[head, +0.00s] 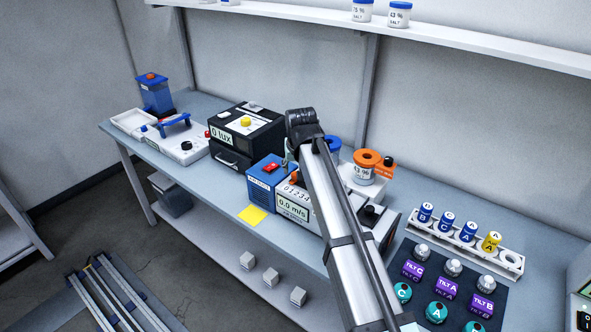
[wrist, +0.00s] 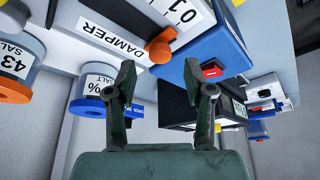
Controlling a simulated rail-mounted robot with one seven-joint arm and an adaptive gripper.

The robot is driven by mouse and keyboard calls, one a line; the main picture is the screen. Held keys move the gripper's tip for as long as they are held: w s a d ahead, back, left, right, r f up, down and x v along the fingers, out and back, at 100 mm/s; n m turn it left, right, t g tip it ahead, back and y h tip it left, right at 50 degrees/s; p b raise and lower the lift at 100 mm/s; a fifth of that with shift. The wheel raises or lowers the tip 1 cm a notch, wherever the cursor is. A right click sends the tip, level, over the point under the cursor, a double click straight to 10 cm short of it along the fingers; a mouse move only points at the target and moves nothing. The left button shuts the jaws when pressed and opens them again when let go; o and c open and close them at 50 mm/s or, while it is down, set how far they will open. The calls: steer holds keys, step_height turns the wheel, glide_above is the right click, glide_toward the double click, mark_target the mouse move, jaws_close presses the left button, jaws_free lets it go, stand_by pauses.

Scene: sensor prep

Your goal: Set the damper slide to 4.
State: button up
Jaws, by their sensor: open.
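The damper slide's orange knob (wrist: 160,48) stands beside the DAMPER label (wrist: 105,38) and near the 0 and 1 of the scale (wrist: 182,15) in the wrist view. Its exact setting cannot be told. In the head view the knob (head: 294,176) shows behind the scale on the wind unit (head: 291,207), whose display reads 0.0 m/s. My gripper (wrist: 160,73) is open and empty, its two fingers spread either side of the knob's line and apparently short of it. In the head view my arm hides most of the gripper and part of the unit.
A blue box with a red switch (head: 271,167) adjoins the unit on the left, with the black lux box (head: 248,134) beyond it. Salt jars, one with an orange ring (head: 367,164), stand behind on the right. A yellow note (head: 251,215) lies at the bench's front edge.

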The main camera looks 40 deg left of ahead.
mark_target(295, 177)
steer(key=shift+p+x, duration=0.35)
steer(key=shift+x, duration=1.6)
steer(key=shift+d, duration=0.1)
jaws_close()
